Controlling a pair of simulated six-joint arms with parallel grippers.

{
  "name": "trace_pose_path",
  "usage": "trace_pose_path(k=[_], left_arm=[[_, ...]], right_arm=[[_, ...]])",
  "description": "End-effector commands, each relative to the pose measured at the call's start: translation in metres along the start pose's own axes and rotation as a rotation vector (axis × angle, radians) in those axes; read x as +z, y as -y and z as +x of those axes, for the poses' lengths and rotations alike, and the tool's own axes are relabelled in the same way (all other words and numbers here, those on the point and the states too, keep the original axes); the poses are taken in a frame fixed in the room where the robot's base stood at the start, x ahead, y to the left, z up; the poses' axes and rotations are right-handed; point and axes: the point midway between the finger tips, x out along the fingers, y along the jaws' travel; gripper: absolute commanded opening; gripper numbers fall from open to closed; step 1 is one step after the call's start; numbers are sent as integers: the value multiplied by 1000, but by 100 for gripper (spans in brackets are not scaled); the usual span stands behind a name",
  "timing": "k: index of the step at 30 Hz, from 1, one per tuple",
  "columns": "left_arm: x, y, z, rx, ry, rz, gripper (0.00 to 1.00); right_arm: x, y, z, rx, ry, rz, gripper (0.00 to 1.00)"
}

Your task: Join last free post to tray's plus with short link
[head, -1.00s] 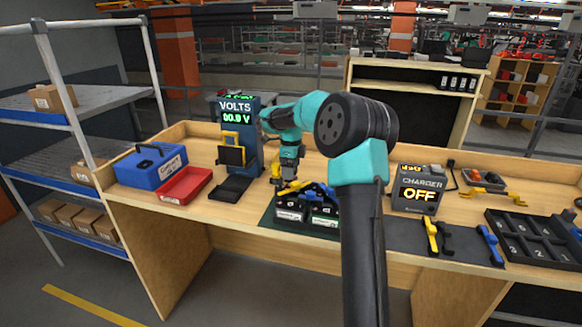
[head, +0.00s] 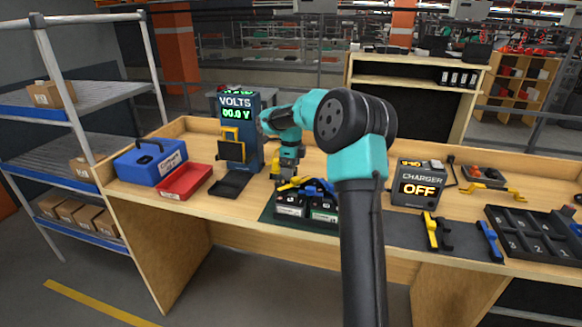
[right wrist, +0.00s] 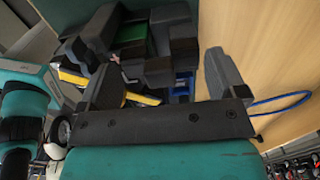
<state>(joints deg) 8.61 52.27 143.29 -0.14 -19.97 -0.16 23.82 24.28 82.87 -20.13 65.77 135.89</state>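The tray (head: 272,216) is a dark green base on the bench, holding dark battery blocks (head: 290,204) with pale front labels. A yellow link (head: 293,184) and blue links (head: 318,186) lie across their tops. In the right wrist view, yellow strips (right wrist: 140,98) show near the left finger and a blue piece (right wrist: 184,86) shows between the fingers. My right gripper (head: 284,180) hangs just above the blocks' left rear side. In the right wrist view its fingers (right wrist: 162,85) are wide apart with nothing clamped. The free post and plus mark cannot be made out. My left gripper is out of view.
The voltmeter (head: 240,116) reads about 00.0 V. A red bin (head: 184,181) and blue case (head: 150,162) stand left. The charger (head: 418,186) reads OFF. Yellow (head: 430,231), black and blue (head: 490,241) pieces lie right, beside a black compartment tray (head: 530,236).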

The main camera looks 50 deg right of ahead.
Motion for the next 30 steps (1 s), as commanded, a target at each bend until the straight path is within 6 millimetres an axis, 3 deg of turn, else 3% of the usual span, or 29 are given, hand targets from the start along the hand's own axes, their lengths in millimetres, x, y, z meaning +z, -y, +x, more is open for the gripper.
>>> trace_pose_path(k=[3,11,16,30], left_arm=[[0,0,0,0,0,0,50],[0,0,0,0,0,0,50],[0,0,0,0,0,0,50],[0,0,0,0,0,0,50]], right_arm=[[0,0,0,0,0,0,100],[0,0,-1,0,0,0,100],[0,0,-12,-1,1,0,100],[1,0,-94,-2,3,-1,100]])
